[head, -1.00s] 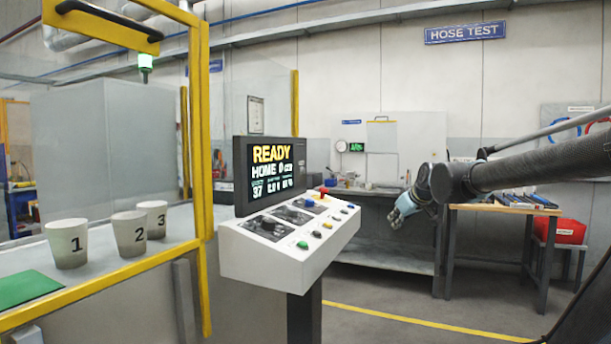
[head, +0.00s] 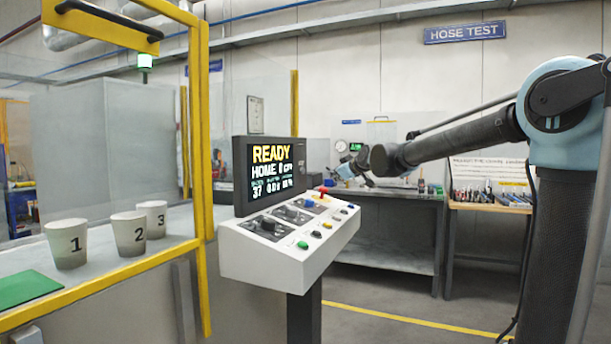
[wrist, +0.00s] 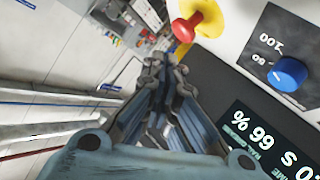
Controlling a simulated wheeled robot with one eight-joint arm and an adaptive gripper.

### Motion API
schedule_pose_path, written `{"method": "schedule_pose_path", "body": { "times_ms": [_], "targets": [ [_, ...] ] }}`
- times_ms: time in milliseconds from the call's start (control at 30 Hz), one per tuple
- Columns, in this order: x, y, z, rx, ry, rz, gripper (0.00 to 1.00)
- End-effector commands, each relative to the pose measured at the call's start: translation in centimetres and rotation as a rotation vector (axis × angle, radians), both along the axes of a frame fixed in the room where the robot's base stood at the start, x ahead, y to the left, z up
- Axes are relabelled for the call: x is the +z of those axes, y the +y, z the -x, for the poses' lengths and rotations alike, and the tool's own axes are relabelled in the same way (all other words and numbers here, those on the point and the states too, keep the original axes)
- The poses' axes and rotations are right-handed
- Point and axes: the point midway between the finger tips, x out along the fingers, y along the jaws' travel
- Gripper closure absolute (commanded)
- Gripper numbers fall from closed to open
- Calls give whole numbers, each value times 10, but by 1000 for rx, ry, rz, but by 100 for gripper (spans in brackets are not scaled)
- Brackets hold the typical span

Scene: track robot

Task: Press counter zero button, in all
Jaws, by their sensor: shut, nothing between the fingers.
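The white control console (head: 285,258) stands on a dark post at the middle of the head view. Its sloped panel carries a row of small push buttons, among them a green button (head: 303,245), a dark one (head: 316,234) and a yellow one (head: 327,225). Their labels are too small to read, so I cannot tell which is the counter zero button. My gripper (head: 350,170) is shut and empty, right of the screen and above the panel's far end. Its shut fingers (wrist: 160,68) also show in the wrist view.
A red mushroom button (wrist: 186,28) on a yellow base and a blue knob (wrist: 287,73) show in the wrist view. Cups (head: 67,244) stand behind a yellow frame (head: 199,130) at left. A workbench (head: 385,260) stands behind the console.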

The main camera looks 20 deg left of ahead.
Motion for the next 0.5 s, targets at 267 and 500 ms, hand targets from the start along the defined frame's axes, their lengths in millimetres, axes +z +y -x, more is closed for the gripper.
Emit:
{"method": "schedule_pose_path", "body": {
  "times_ms": [267, 500],
  "targets": [
    [0, 10, -1, 0, 1, 1, 100],
    [0, 38, -3, 2, 1, 2, 100]
  ]
}}
